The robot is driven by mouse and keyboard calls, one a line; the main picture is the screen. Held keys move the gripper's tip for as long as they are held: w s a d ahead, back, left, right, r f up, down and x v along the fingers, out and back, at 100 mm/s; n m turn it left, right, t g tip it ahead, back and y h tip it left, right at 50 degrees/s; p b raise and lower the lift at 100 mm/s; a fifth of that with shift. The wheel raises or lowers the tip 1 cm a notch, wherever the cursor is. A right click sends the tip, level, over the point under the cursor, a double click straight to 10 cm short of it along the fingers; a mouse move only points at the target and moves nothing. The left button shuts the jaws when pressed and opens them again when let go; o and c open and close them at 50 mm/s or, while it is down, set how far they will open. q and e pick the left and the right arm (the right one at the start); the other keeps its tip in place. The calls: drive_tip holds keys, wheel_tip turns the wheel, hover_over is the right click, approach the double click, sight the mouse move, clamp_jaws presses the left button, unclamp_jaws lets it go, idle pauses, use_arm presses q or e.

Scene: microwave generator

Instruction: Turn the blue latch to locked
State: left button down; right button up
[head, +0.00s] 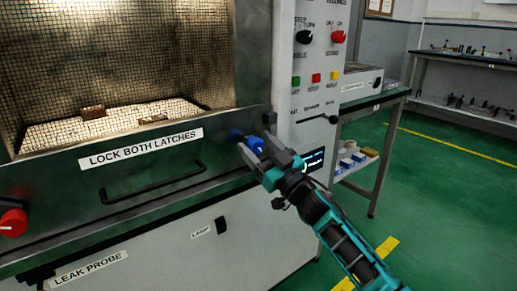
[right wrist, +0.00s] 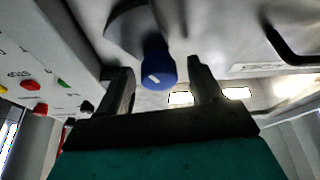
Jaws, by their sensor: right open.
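The blue latch (head: 254,144) sits at the right end of the machine's lower front panel, partly hidden by my right gripper (head: 257,156). In the right wrist view the blue latch (right wrist: 157,68) is a knob with a white mark. It lies between the two open fingers of my right gripper (right wrist: 166,88), with a gap visible on either side. A red latch (head: 13,222) is at the left end of the same panel. My left gripper is not in view.
The panel carries a "LOCK BOTH LATCHES" label (head: 140,148) and a black handle (head: 152,183). A control panel with buttons (head: 316,78) stands right of the latch, with a black lever (head: 332,118) sticking out. A shelf bench (head: 370,150) stands farther right; green floor is open there.

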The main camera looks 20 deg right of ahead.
drive_tip(key=c, duration=1)
